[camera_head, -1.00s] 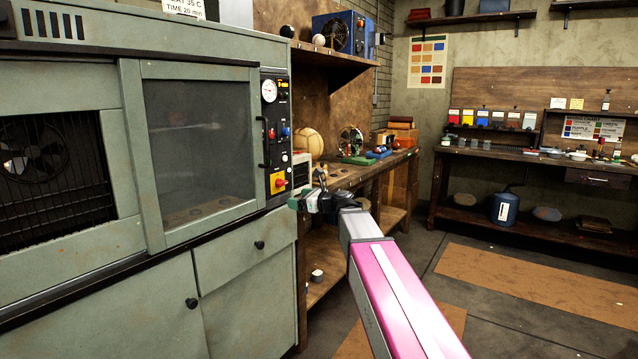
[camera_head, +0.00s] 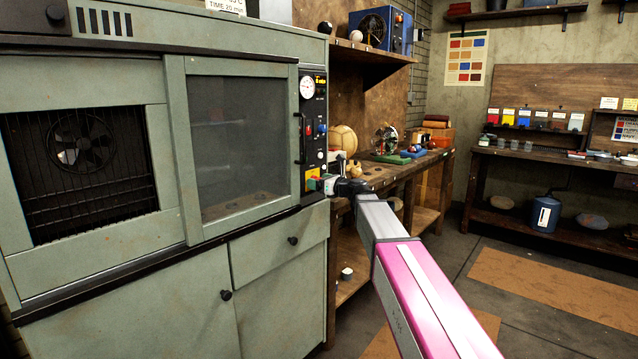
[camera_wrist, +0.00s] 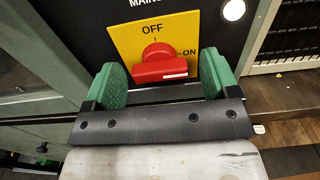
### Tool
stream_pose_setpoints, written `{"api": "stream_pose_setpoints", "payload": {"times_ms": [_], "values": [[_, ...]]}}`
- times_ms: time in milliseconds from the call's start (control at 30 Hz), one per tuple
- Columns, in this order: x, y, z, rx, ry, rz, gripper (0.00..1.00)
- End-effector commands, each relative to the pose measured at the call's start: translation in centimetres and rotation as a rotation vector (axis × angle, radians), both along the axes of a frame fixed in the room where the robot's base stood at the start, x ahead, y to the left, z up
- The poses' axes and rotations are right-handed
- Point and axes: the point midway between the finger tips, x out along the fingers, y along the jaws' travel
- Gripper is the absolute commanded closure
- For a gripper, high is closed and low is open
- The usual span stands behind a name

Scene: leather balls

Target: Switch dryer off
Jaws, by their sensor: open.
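The dryer (camera_head: 190,240) is a large grey-green cabinet with a dark control panel (camera_head: 313,110) on its right edge. In the wrist view a red rotary knob (camera_wrist: 155,58) sits on a yellow plate (camera_wrist: 126,40) marked OFF at the top and ON at the right. The knob's bar lies roughly sideways, its white mark toward the ON side. My gripper (camera_wrist: 162,78) is open, its green fingers on either side of the knob's lower part. I cannot tell whether they touch it. In the head view my gripper (camera_head: 325,183) is at the panel's lower end and hides most of the knob.
A wooden workbench (camera_head: 385,178) with a ball and small items stands right of the dryer, under a shelf (camera_head: 370,57) carrying a blue fan unit (camera_head: 380,30). A second bench (camera_head: 570,162) stands at the back right. Floor is clear on the right.

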Motion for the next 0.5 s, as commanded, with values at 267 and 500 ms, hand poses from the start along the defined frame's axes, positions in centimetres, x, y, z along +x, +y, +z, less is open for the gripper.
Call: {"api": "stream_pose_setpoints", "payload": {"times_ms": [267,500], "values": [[0.17,0.25,-0.01,0.0,0.0,0.0,0.19],[0.16,0.23,-0.02,-0.001,-0.001,0.0,0.68]]}}
